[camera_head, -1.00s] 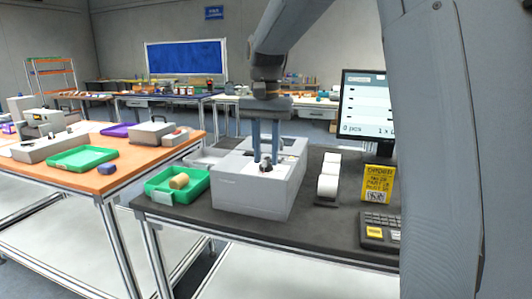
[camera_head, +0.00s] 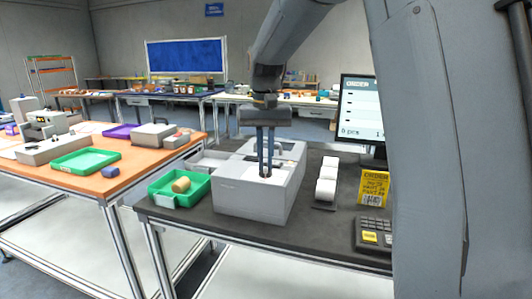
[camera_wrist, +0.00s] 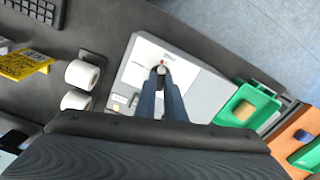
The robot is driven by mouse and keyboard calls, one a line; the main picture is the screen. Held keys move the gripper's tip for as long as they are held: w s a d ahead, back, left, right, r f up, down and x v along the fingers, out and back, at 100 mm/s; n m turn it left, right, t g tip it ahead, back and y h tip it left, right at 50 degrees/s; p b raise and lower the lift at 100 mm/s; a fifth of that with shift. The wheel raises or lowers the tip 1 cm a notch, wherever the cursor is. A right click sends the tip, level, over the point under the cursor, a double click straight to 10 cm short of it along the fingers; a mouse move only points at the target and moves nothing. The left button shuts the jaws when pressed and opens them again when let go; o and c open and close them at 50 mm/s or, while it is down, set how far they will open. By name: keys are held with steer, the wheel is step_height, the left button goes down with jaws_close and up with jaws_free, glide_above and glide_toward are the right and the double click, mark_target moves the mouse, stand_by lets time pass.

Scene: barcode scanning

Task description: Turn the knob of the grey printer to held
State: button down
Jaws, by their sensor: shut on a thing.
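The grey printer (camera_head: 240,195) stands on the dark table top. My gripper (camera_head: 266,174) reaches straight down over its top panel, with its fingers close together at the knob. In the wrist view my gripper (camera_wrist: 161,72) has its fingertips shut on the knob (camera_wrist: 161,69), a small part on the light panel with a red mark beside it. The printer's body also shows in the wrist view (camera_wrist: 207,97). The fingers hide most of the knob, so its setting cannot be read.
A green tray (camera_head: 160,191) with a tan roll (camera_head: 181,185) stands left of the printer. White label rolls (camera_head: 327,180), a yellow sign (camera_head: 372,187), a keypad (camera_head: 373,234) and a monitor (camera_head: 357,105) stand to the right. An orange-topped table (camera_head: 90,184) lies further left.

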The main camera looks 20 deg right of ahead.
steer(key=n+p, duration=0.3)
steer(key=shift+r+n, duration=0.15)
steer(key=shift+n, duration=0.25)
steer(key=n+p, duration=0.2)
steer(key=n, duration=0.1)
steer(key=shift+n, duration=0.3)
steer(key=n+p, duration=0.2)
steer(key=n, duration=0.1)
steer(key=shift+n, duration=0.3)
steer(key=shift+n+p, duration=0.8)
steer(key=shift+n, duration=0.8)
steer(key=c, duration=1.8)
jaws_free()
steer(key=shift+c, duration=0.2)
